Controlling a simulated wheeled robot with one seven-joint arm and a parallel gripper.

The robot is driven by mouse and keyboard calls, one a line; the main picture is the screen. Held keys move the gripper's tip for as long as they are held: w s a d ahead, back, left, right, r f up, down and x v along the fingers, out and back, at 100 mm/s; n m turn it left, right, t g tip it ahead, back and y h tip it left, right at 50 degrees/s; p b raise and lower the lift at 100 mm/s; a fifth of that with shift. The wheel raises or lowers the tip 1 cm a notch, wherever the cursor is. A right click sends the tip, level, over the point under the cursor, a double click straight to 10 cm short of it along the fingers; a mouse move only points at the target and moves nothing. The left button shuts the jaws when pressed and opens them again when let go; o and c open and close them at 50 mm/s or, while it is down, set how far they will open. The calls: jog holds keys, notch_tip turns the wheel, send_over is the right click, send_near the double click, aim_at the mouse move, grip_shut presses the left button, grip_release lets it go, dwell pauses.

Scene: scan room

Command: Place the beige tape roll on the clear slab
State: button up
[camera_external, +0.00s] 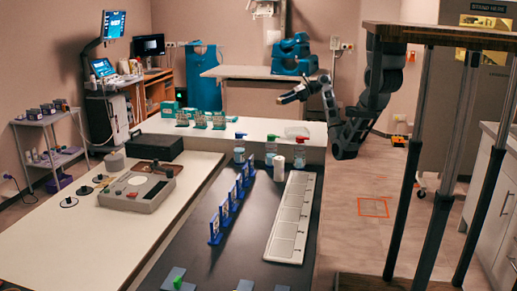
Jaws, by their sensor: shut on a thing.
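My gripper (287,98) is raised in the air above the far right end of the white counter, reaching in from the right. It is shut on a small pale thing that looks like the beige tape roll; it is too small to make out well. A low clear, pinkish piece (297,132) lies on the white counter below and slightly right of my gripper, apart from it. It looks like the clear slab, but its exact shape is hard to tell.
Capped bottles (271,150) and a white cylinder (279,169) stand near the counter's front edge. Blue holders (225,215) and a white sectioned tray (292,220) sit on the black bench (250,240). Small green-labelled racks (201,120) stand left on the counter, whose middle is clear.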

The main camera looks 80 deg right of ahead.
jog(key=s+d+m+h, duration=0.65)
jog(key=s+d, duration=0.85)
jog(key=s, duration=0.3)
jog(key=n, duration=0.1)
send_over(300, 129)
jog(key=f, duration=1.2)
jog(key=shift+s+a, duration=0.1)
jog(key=shift+a, duration=0.15)
jog(key=shift+f, duration=2.05)
jog(key=shift+f, duration=0.1)
jog(key=o, duration=1)
jog(key=shift+o, duration=0.2)
